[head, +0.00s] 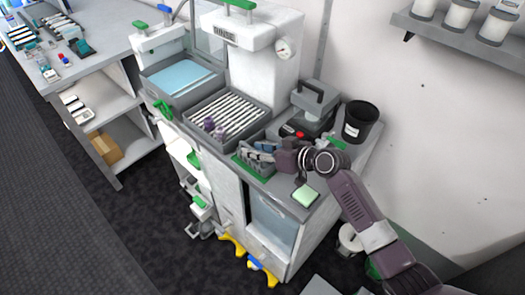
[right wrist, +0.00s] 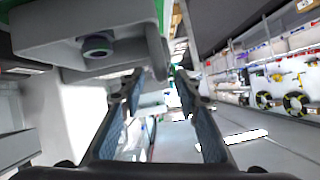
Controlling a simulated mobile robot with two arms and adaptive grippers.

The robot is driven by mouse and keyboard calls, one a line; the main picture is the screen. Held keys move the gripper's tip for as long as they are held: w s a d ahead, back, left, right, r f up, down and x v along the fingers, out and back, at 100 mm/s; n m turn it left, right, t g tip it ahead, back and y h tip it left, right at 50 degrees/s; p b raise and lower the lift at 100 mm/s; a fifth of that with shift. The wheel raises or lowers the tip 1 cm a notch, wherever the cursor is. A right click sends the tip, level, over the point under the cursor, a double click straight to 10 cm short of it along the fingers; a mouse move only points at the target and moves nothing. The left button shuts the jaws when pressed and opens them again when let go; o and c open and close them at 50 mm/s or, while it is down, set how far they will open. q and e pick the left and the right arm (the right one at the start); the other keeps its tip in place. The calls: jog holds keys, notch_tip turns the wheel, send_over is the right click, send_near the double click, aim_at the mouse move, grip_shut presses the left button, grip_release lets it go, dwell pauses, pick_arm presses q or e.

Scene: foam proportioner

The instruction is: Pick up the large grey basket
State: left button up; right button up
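A grey box-like thing with a raised handle (head: 315,102), which looks like the large grey basket, stands upright on the counter at the back right, against the wall. My right gripper (head: 252,155) is in front and to the left of it, over the counter's front part, apart from it. In the right wrist view, my right gripper's two blue-padded fingers (right wrist: 158,78) are spread with nothing between them. I cannot make out the basket in that view. My left gripper is not in view.
A black bucket (head: 360,121) stands right of the basket. A sink with a slatted white rack (head: 226,113) and a blue-filled basin (head: 180,76) lie to the left. A pale block with a round nozzle (right wrist: 97,45) is close above my right fingers.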

jog(key=shift+w+a+f, duration=0.25)
jog(key=shift+w+a, duration=0.05)
jog(key=shift+a, duration=0.05)
jog(key=shift+c, duration=0.5)
grip_shut()
jog(key=shift+r, duration=0.1)
